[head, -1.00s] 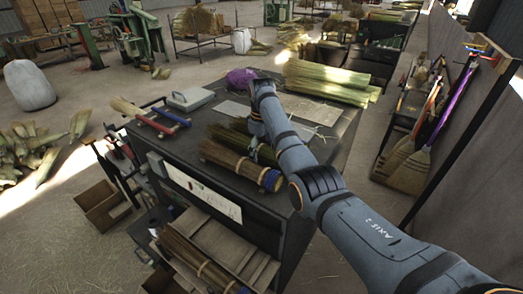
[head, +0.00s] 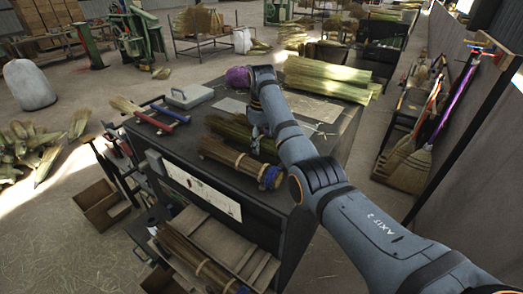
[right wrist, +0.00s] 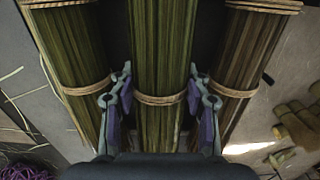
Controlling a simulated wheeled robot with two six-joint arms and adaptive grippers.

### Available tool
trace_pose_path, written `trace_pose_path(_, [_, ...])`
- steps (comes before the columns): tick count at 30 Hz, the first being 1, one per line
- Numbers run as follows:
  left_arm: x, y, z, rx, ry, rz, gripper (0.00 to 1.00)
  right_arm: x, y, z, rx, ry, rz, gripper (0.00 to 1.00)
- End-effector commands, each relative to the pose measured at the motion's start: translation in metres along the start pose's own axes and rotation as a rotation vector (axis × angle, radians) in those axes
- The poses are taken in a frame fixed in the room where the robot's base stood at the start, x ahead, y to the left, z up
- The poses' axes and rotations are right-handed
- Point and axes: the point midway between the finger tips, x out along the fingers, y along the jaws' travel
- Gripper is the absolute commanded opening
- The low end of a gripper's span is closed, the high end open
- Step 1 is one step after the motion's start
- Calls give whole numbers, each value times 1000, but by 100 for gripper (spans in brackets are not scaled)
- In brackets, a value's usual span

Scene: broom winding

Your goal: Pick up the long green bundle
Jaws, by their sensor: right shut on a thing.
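The long green bundle (head: 228,128) is at the middle of the dark table in the head view, partly hidden by my right arm. In the right wrist view the green bundle (right wrist: 160,60) runs lengthwise between the fingers, with a twine band around it. My right gripper (right wrist: 160,105) is shut on it, one finger on each side near the band. In the head view the right gripper (head: 256,138) is partly hidden behind its own arm. My left gripper is not in view.
A brown bundle (head: 232,160) with a blue end lies close in front, and it flanks the gripper in the right wrist view (right wrist: 245,50). Another green bundle (right wrist: 70,60) is on the other side. Pale bundles (head: 325,78) and a purple ball (head: 238,77) lie farther back.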

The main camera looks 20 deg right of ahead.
Motion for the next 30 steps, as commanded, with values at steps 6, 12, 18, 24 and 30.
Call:
trace_pose_path(6, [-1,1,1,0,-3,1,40,-49,-21,-15,-4,2,0,14])
trace_pose_path(12, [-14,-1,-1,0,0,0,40,-75,-53,-38,-5,1,0,14])
trace_pose_path(18, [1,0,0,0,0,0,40,-96,-91,-64,-3,0,0,14])
trace_pose_path(24, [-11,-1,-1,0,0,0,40,-109,-109,-77,-2,-1,0,14])
trace_pose_path(30, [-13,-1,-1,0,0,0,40,-110,-114,-81,1,0,0,14])
